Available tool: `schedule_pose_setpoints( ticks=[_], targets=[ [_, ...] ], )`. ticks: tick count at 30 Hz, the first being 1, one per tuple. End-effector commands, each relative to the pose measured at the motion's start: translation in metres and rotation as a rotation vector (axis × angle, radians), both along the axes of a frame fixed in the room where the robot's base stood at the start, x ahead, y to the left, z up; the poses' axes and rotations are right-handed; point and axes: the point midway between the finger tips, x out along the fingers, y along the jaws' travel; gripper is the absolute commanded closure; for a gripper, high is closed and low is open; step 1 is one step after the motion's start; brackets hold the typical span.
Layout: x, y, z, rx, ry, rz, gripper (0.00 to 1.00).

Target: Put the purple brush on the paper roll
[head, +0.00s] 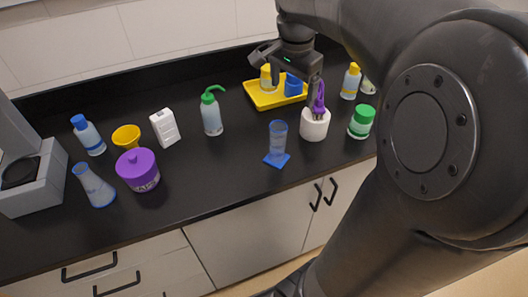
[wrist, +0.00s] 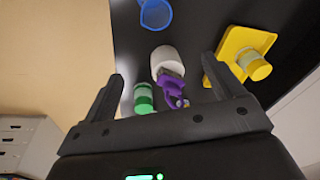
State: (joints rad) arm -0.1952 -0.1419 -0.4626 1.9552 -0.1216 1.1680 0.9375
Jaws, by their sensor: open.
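The purple brush (head: 319,101) stands upright at the top of the white paper roll (head: 314,128) in the head view. In the wrist view the purple brush (wrist: 172,86) overlaps the near side of the paper roll (wrist: 165,58). I cannot tell whether its lower end rests on the rim or inside the roll's hole. My gripper (head: 289,76) is above the roll, with one finger right beside the brush. In the wrist view my gripper (wrist: 164,82) is open, its fingers wide apart with the brush between them, apparently touching neither.
A yellow tray (head: 257,98) with a yellow-lidded jar and a blue cup lies behind the roll. A green-lidded jar (head: 362,121) stands close on the right. A clear blue cylinder (head: 277,139) stands to the left. Several bottles and containers fill the counter's left part.

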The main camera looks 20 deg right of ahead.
Motion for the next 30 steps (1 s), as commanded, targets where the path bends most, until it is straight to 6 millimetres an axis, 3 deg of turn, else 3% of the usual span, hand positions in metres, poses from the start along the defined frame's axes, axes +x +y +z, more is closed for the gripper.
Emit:
schedule_pose_setpoints(
  ticks=[9, 15, 21, 30],
  targets=[
    [-0.082, 0.082, -0.003, -0.052, -0.175, 0.621, 0.14],
    [-0.127, 0.121, -0.019, -0.179, -0.247, 0.943, 0.14],
    [-0.148, 0.137, -0.032, -0.27, -0.27, 1.107, 0.14],
    [-0.15, 0.139, -0.034, -0.284, -0.27, 1.133, 0.14]
  ],
)
